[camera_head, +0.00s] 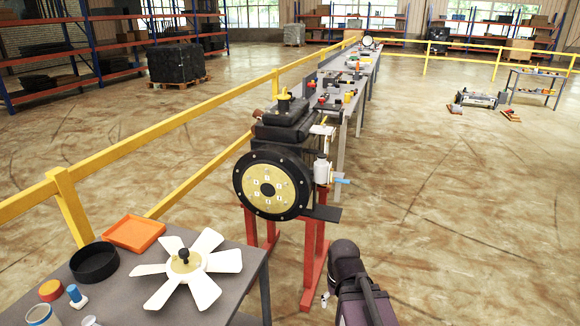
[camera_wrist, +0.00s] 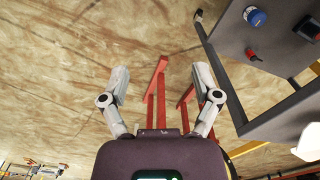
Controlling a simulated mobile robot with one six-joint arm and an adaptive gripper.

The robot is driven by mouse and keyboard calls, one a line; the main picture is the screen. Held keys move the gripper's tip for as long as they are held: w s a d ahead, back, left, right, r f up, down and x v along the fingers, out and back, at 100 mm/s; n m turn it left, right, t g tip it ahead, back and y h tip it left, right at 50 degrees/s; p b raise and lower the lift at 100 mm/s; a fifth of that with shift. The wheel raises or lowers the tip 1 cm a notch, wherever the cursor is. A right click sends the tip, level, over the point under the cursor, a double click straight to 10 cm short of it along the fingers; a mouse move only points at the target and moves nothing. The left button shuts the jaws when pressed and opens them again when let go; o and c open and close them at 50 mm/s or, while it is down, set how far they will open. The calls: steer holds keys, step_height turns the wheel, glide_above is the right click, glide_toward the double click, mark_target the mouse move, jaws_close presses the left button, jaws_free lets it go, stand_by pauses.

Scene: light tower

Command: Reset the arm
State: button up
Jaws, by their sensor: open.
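My gripper (camera_wrist: 161,90) is open and empty in the wrist view, its two grey fingers spread wide apart. Behind it are the floor and the red legs (camera_wrist: 157,88) of a stand. In the head view my arm (camera_head: 358,285) shows at the bottom, right of the stand; the gripper's fingers are mostly hidden there. The black machine with a round brass-coloured face (camera_head: 267,190) stands on red legs (camera_head: 315,262) at the centre, up and left of my arm. Nothing is held.
A grey table (camera_head: 228,308) at lower left holds a white fan (camera_head: 207,242), an orange tray (camera_head: 134,230), a black round dish (camera_head: 94,263) and small parts. A yellow railing (camera_head: 135,143) runs behind. Open floor (camera_head: 450,220) lies to the right.

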step_height(320, 180, up, 6)
steer(key=p, duration=0.5)
